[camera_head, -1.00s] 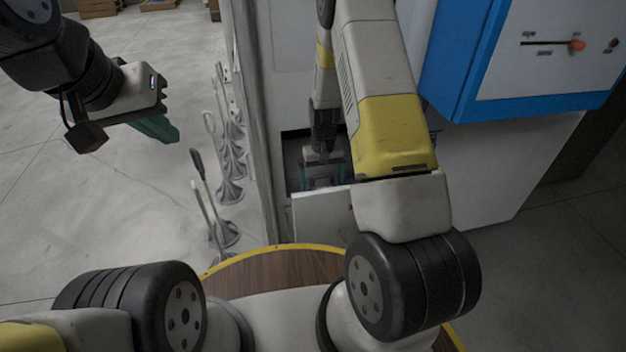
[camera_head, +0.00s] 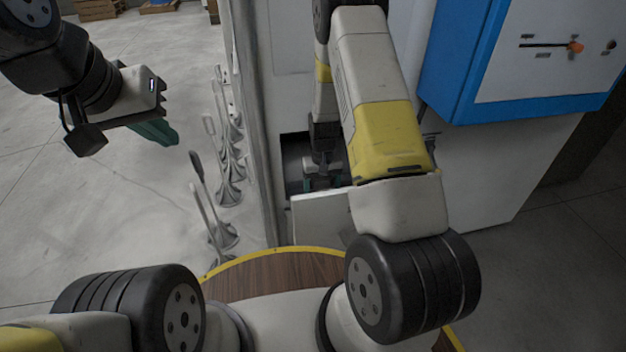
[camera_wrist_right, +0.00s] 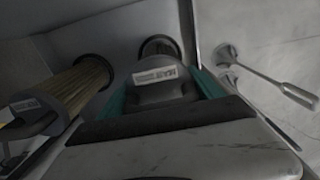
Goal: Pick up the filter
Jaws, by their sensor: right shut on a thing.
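The filter (camera_wrist_right: 158,93) shows in the right wrist view as a dark grey end piece with a white label. My right gripper (camera_wrist_right: 160,82) has a teal finger on each side of it and is shut on it. In the head view my right gripper (camera_head: 322,180) reaches into a dark opening (camera_head: 292,160) low in the white cabinet, and the filter cannot be made out there. My left gripper (camera_head: 158,132) hangs over the floor at the left, away from the cabinet; its teal fingers overlap, so its opening is unclear.
A second cylinder (camera_wrist_right: 75,95), tan and pleated with a labelled end, lies left of the held filter. A white panel (camera_head: 322,215) stands below the opening. Several metal stands (camera_head: 222,235) line the cabinet's left side. A blue-framed box (camera_head: 470,70) juts out at the right.

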